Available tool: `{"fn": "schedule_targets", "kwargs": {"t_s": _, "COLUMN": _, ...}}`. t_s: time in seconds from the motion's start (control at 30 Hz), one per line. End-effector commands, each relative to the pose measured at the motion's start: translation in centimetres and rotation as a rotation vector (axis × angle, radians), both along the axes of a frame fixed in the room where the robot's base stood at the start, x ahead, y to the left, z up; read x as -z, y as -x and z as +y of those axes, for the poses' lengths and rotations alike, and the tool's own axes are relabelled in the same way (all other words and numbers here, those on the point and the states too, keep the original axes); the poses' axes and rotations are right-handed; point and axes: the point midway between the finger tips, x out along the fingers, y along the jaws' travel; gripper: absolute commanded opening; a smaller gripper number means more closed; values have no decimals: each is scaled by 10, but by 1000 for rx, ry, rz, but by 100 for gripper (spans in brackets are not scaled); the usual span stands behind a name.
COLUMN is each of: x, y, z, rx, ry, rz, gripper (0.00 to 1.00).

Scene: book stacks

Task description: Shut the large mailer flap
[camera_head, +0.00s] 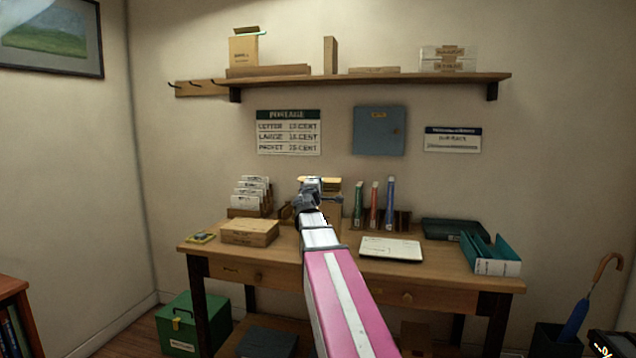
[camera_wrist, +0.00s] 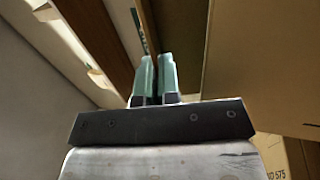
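A tan cardboard box (camera_head: 332,210), which looks like the large mailer, stands on the desk behind my gripper. My arm hides much of it, and I cannot tell how far its flap stands open. My gripper (camera_head: 310,184) is in front of its upper left part. In the wrist view, broad cardboard surfaces (camera_wrist: 270,60) fill the right side. The two pale green fingers (camera_wrist: 156,75) are side by side with only a narrow dark gap. They look shut, with nothing clearly held. Whether they touch the cardboard is unclear.
A wall shelf (camera_head: 400,79) hangs above.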

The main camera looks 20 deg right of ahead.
Motion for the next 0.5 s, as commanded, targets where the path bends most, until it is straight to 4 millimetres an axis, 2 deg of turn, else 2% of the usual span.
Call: {"fn": "schedule_targets", "kwargs": {"t_s": 0.5, "x": 13, "y": 5, "z": 3, "rx": 1, "ry": 127, "rz": -187, "gripper": 0}}
